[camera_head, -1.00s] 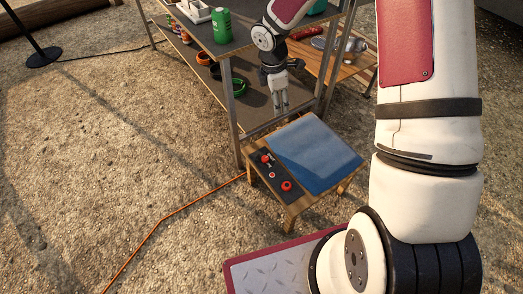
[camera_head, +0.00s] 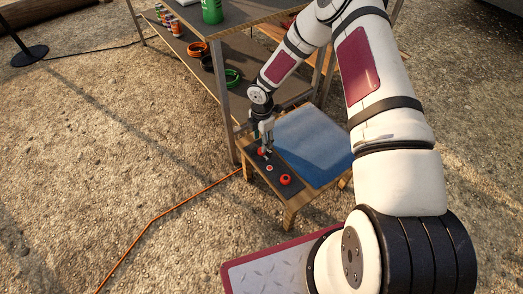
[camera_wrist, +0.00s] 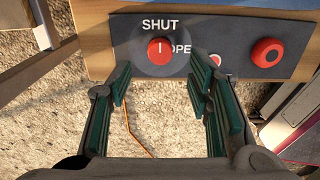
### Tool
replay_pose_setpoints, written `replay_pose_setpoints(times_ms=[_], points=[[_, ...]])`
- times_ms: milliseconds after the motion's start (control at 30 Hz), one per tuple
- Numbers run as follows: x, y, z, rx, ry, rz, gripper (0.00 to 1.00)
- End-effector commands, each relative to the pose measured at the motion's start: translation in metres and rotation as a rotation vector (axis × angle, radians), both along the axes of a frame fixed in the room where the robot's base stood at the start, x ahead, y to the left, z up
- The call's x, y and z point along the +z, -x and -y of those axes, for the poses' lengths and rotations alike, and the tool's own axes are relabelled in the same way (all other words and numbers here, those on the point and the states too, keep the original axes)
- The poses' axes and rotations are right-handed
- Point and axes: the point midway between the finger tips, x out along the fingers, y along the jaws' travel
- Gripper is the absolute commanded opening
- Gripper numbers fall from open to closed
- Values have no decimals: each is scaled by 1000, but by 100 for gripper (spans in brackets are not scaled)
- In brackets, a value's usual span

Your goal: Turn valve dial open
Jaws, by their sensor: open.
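The red valve dial (camera_wrist: 160,50) is on a dark panel on a small wooden table. Its white mark points up toward the word SHUT. In the head view the dial (camera_head: 261,151) is partly hidden by my gripper (camera_head: 266,144). In the wrist view my gripper (camera_wrist: 160,80) is open, with one green-padded finger to the left and one to the right, just below the dial. Nothing is between the fingers. I cannot tell whether a finger touches the panel.
A larger red knob (camera_head: 286,180) and a small red button (camera_head: 269,168) share the panel. A blue mat (camera_head: 312,147) covers the rest of the small table. A metal shelf (camera_head: 228,120) stands behind. An orange cable (camera_head: 180,208) runs over the gravel.

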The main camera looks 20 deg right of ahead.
Motion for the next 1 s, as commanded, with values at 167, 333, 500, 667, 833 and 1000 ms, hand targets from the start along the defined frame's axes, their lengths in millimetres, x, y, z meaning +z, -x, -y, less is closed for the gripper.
replay_pose_setpoints(times_ms=[167, 333, 500, 667, 833, 1000], points=[[-34, 1, 0, 0, 0, -2, 46], [-51, 0, 0, -2, -1, -1, 46], [-56, 0, 0, -1, 0, 0, 46], [-56, 0, 0, -1, 0, 0, 46], [-56, 0, 0, -1, 0, 0, 26], [-56, 0, 0, -1, 0, 0, 0]])
